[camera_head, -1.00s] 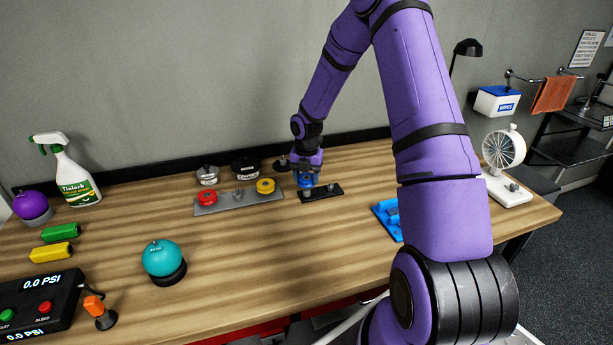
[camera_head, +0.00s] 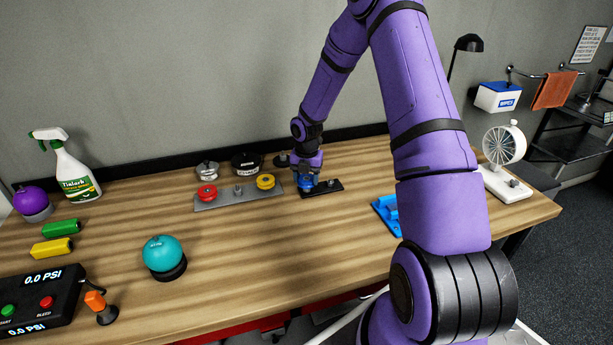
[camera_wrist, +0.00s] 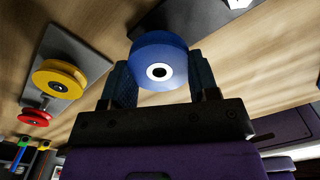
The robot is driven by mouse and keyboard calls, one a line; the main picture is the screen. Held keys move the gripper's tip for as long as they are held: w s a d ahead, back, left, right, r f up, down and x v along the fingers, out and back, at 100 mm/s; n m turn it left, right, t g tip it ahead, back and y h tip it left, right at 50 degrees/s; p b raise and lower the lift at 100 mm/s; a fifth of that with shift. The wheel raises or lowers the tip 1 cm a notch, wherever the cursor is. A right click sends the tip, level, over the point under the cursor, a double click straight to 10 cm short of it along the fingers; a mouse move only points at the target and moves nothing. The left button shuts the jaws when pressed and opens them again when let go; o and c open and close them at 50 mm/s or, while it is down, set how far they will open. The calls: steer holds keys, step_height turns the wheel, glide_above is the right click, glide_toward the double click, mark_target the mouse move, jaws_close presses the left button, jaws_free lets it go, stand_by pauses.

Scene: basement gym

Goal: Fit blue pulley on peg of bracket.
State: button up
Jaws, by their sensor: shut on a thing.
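My gripper (camera_head: 306,180) is shut on the blue pulley (camera_wrist: 158,62), with a finger on each side of its rim. In the wrist view the pulley faces the camera and shows a pale hub with a dark centre. The pulley is over the left end of the dark bracket plate (camera_head: 327,187), which also shows behind it in the wrist view (camera_wrist: 190,18). A small metal peg (camera_head: 331,183) stands on the plate's right part, clear of the pulley. Anything under the pulley is hidden, so I cannot tell whether it sits around a peg or above one.
A grey plate (camera_head: 221,203) to the left bears a red pulley (camera_head: 206,193), a yellow pulley (camera_head: 265,182) and a bare post between them. Dark and grey round weights (camera_head: 246,162) stand behind.

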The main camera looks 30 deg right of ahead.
mark_target(307, 180)
steer(key=shift+f, duration=0.3)
steer(key=o, duration=1)
step_height(307, 180, up, 11)
steer(key=shift+f, duration=0.15)
